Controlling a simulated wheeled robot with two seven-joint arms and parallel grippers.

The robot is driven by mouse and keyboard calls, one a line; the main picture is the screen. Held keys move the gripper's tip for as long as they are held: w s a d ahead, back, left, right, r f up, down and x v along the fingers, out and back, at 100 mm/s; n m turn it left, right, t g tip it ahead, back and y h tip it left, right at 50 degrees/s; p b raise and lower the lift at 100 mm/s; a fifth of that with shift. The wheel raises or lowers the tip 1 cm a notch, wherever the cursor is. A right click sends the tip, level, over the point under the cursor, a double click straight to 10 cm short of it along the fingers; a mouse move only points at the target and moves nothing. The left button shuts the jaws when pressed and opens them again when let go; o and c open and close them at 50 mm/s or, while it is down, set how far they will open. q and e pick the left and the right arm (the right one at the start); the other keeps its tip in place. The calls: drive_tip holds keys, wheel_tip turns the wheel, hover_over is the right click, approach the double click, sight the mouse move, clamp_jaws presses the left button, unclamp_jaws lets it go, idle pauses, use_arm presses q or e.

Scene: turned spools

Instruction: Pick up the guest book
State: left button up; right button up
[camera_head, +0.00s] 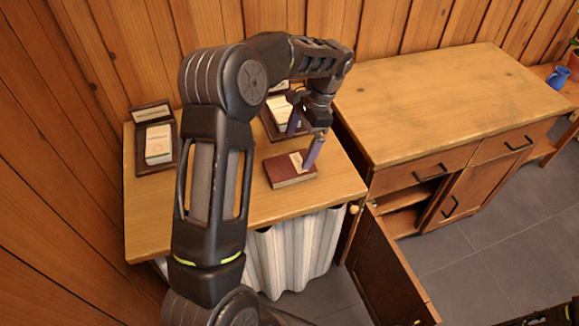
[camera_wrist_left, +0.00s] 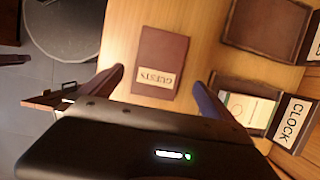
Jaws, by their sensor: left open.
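The guest book (camera_head: 283,171) is a dark red book with a pale label, lying flat near the front of the small wooden table (camera_head: 150,215). In the left wrist view the guest book (camera_wrist_left: 162,52) shows its label reading GUESTS, ahead of and between the two fingers. My left gripper (camera_head: 301,145) is open above the book, with its purple-grey fingers apart. In the left wrist view my left gripper (camera_wrist_left: 155,92) has nothing between its fingers. I cannot tell whether a finger touches the book.
A tray with a card (camera_head: 158,145) stands at the table's back left. Another tray, labelled CLOCK (camera_wrist_left: 248,105), lies close behind the book. A larger wooden cabinet (camera_head: 440,95) stands to the right, with an open door (camera_head: 385,270) below. A striped curtain (camera_head: 300,250) hangs under the table.

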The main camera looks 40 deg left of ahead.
sight(291, 165)
use_arm(q)
drive_tip(key=shift+x, duration=0.9)
drive_tip(key=shift+s+f, duration=0.1)
drive_tip(key=p+x, duration=0.1)
drive_tip(key=x, duration=0.4)
drive_tip(key=shift+s, duration=0.15)
drive_tip(key=shift+c, duration=0.4)
drive_tip(key=c, duration=1.5)
